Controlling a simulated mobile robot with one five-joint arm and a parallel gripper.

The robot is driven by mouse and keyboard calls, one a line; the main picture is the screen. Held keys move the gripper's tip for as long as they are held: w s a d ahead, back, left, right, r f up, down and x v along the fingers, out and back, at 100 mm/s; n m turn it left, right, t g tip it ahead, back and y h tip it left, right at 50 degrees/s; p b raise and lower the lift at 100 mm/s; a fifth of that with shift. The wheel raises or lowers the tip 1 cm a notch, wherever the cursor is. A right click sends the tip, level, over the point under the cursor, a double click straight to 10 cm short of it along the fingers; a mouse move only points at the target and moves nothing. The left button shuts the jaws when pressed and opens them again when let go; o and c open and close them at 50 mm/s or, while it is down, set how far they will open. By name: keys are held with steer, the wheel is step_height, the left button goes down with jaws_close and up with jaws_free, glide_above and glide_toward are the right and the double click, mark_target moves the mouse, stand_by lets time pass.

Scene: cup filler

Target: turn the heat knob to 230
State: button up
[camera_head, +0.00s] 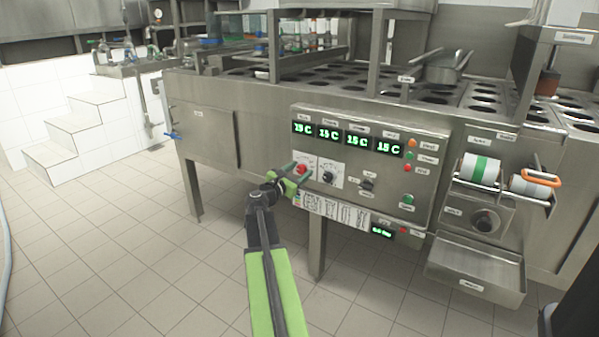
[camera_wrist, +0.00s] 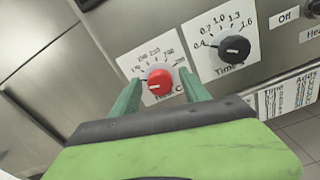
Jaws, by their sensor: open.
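The heat knob (camera_wrist: 160,81) is a red round knob on a white dial plate marked up to about 250 and "C". Its pointer seems to face left, toward the low end; the small numbers are hard to read. In the head view the red knob (camera_head: 302,169) sits on the left of the control panel. My gripper (camera_head: 293,177) reaches it from the front left. In the wrist view my gripper's green fingers (camera_wrist: 160,90) stand open, one on each side of the red knob. I cannot tell whether either finger touches it.
A black time knob (camera_wrist: 234,48) sits right of the red one. The panel (camera_head: 430,140) has green displays reading about 15 C and several buttons. A roll holder (camera_head: 500,195) and a metal tray (camera_head: 475,268) stick out at the right. The tiled floor (camera_head: 120,250) is clear at left.

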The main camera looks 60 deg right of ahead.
steer(key=shift+c, duration=0.4)
jaws_close()
steer(key=shift+m, duration=0.5)
steer(key=m, duration=0.4)
steer(key=shift+m, duration=0.4)
steer(key=m, duration=1.2)
steer(key=shift+f+m, duration=0.1)
steer(key=shift+m, duration=0.3)
steer(key=m, duration=0.5)
steer(key=shift+s, duration=0.1)
steer(key=shift+m, duration=0.3)
